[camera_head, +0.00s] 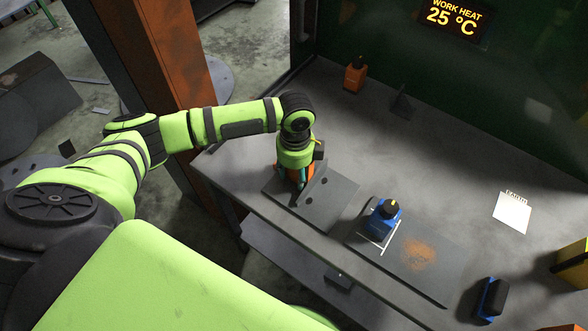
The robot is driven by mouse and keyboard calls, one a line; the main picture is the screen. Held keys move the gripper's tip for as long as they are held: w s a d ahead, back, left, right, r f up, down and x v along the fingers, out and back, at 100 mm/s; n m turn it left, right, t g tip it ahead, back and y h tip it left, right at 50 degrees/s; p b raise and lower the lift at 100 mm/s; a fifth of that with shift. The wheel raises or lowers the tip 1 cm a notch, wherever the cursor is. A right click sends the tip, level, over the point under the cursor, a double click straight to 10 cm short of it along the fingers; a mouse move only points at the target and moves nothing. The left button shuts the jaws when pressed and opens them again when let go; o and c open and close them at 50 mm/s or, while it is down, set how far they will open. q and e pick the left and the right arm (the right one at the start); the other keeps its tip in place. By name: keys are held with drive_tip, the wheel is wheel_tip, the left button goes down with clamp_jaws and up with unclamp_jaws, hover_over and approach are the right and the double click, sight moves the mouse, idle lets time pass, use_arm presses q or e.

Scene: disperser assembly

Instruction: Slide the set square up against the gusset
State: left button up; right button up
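My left gripper (299,178) points down over a dark steel plate (338,205) at the front left of the bench. An orange piece, which looks like the set square (288,181), shows low beside and partly behind the fingers. A grey upright triangular plate, which looks like the gusset (315,186), stands on the steel plate just right of the gripper. The fingers are small and partly hidden, so I cannot tell whether they grip the orange piece. I cannot tell whether the orange piece touches the gusset. My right gripper is out of view.
A blue tool with a black knob (385,213) stands by white marks on a second plate (430,280) with a rusty patch. An orange bottle-like item (355,75) and a dark bracket (402,104) stand at the back. A white card (512,213) lies right. The bench middle is clear.

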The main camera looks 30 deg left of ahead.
use_arm(q)
drive_tip(key=shift+r, duration=0.1)
wheel_tip(320, 180, up, 12)
drive_tip(key=shift+f, duration=0.1)
idle(0.6)
